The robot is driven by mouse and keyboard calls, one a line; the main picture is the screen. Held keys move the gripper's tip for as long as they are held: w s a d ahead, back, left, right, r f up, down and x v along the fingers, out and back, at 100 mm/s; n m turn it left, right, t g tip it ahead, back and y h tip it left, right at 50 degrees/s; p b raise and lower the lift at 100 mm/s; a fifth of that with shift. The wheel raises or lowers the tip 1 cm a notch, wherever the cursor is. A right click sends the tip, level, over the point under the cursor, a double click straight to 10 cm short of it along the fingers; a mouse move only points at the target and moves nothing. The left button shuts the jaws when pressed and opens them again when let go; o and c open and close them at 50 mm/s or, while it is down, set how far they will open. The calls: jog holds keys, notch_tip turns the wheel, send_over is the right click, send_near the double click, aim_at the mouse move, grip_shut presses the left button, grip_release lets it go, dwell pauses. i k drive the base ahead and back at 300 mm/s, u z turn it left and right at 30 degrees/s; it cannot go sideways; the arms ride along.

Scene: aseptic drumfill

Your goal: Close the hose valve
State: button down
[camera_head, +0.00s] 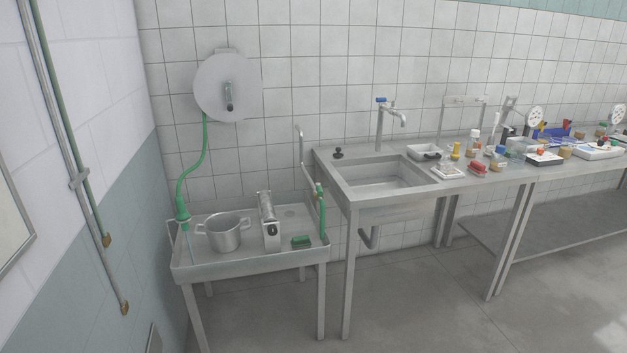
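A round pale hose reel or disc (210,86) is fixed to the tiled wall at the upper left, with a small grey lever or crank (229,95) at its centre. A green hose (191,165) hangs from its lower left side and curves down to a green nozzle (182,208) at the left rim of a steel trolley table. A thin pale streak shows below the nozzle; I cannot tell whether it is water. Which part is the hose valve, and whether it is open or shut, cannot be made out. My gripper is not in view.
A sink (385,180) with a blue-handled tap (389,110) stands to the right, then a cluttered bench. The floor (420,300) in front is clear.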

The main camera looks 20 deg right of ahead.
aim_at(319, 190)
jog(key=u, duration=0.4)
jog(key=i, duration=0.9)
jog(key=u, duration=0.2)
